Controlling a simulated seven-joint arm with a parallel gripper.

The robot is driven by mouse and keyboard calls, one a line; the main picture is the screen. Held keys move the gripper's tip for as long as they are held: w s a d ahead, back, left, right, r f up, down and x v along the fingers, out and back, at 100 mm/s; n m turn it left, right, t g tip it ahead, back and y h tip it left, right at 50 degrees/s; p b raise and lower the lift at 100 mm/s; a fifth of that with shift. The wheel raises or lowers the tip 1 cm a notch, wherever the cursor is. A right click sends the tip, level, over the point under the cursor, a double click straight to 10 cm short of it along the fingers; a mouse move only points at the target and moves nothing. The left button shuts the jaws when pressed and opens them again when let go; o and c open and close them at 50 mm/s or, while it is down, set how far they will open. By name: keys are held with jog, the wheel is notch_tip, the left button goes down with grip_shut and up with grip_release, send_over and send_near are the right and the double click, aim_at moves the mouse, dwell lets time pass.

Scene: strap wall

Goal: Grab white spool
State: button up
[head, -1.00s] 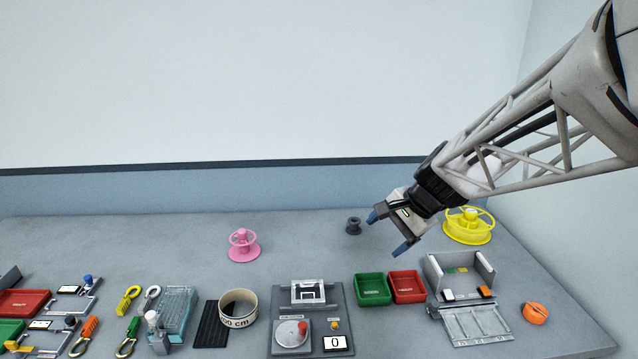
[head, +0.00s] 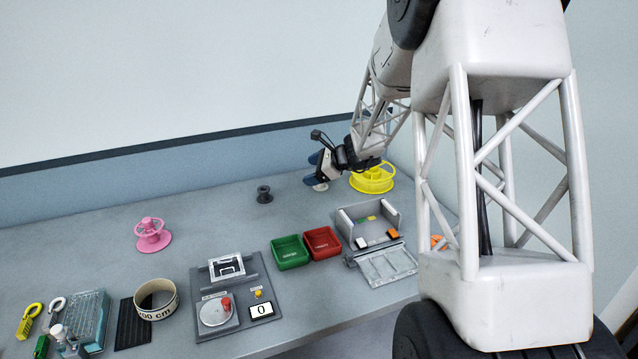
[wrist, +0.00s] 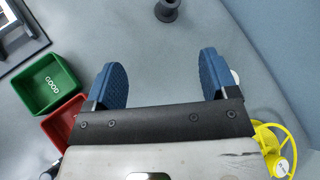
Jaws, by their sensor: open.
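My gripper (head: 314,169) is above the back right of the table, its two blue fingers spread with nothing between them. In the wrist view my gripper (wrist: 162,76) is open over bare grey tabletop. A small white round piece (head: 320,187) shows just below the fingers in the head view. In the wrist view a white edge (wrist: 235,76) shows beside the right finger, mostly hidden behind it. This may be the white spool, but too little shows to be sure.
A yellow spool (head: 371,180) stands right of my gripper. A dark grey spool (head: 264,194) stands to its left, and a pink spool (head: 151,236) farther left. Green (head: 290,252) and red (head: 322,243) bins and a grey open fixture (head: 368,222) sit in front.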

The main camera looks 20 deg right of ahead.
jog(key=w+d+f+m+t, duration=0.1)
jog(key=w+d+f+m, duration=0.1)
jog(key=w+d+f, duration=0.1)
jog(key=w+d+f+m+t+h, duration=0.1)
jog(key=w+d+f+m, duration=0.2)
jog(key=d+f, duration=0.1)
jog(key=w+d+f+m+t, duration=0.1)
jog(key=w+d+f+m, duration=0.1)
jog(key=d, duration=0.3)
jog(key=shift+w+d+f, duration=0.25)
jog(key=shift+w+f, duration=0.45)
jog(key=shift+f, duration=0.1)
jog(key=shift+t, duration=0.3)
jog(key=shift+x, duration=1.3)
jog(key=shift+w+f, duration=0.1)
jog(key=shift+x, duration=2.5)
jog(key=shift+d, duration=0.1)
